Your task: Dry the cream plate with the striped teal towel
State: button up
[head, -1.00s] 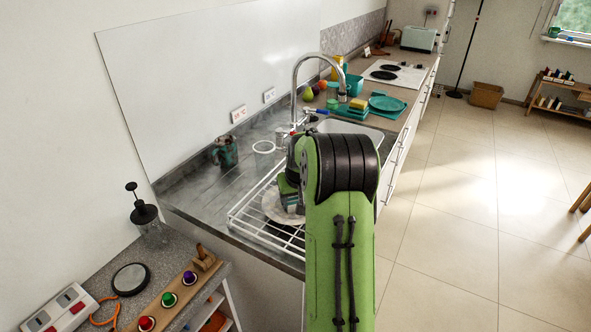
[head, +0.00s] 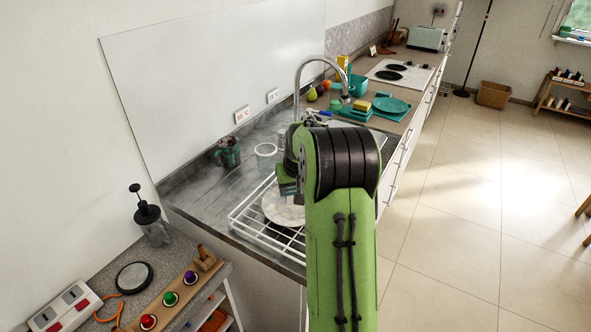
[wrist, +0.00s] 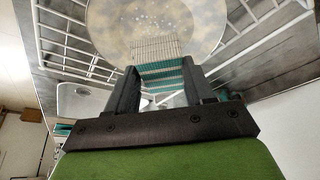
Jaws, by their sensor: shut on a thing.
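The cream plate (head: 279,208) lies in the white wire dish rack at the counter's near end; my arm hides its right part. In the wrist view the plate (wrist: 112,22) shows wet-looking droplets and patches on its face. My gripper (wrist: 160,75) is shut on the striped teal towel (wrist: 162,68), which sticks out between the fingers. The towel's pale end overlaps the plate's lower edge in the wrist view; I cannot tell whether it presses on it. In the head view my arm mostly hides the gripper and towel.
The dish rack (head: 240,221) has raised wire sides around the plate. A dark green mug (head: 228,152) and a clear glass (head: 265,156) stand behind it. The faucet (head: 297,85) arches over the sink beyond. Open floor lies to the right.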

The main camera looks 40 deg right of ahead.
jog(key=shift+w+r+p, duration=0.15)
jog(key=shift+r+p, duration=0.15)
jog(key=shift+r, duration=0.25)
notch_tip(320, 180, up, 2)
jog(key=shift+r+p, duration=0.2)
jog(key=shift+p, duration=0.6)
jog(key=shift+r, duration=0.2)
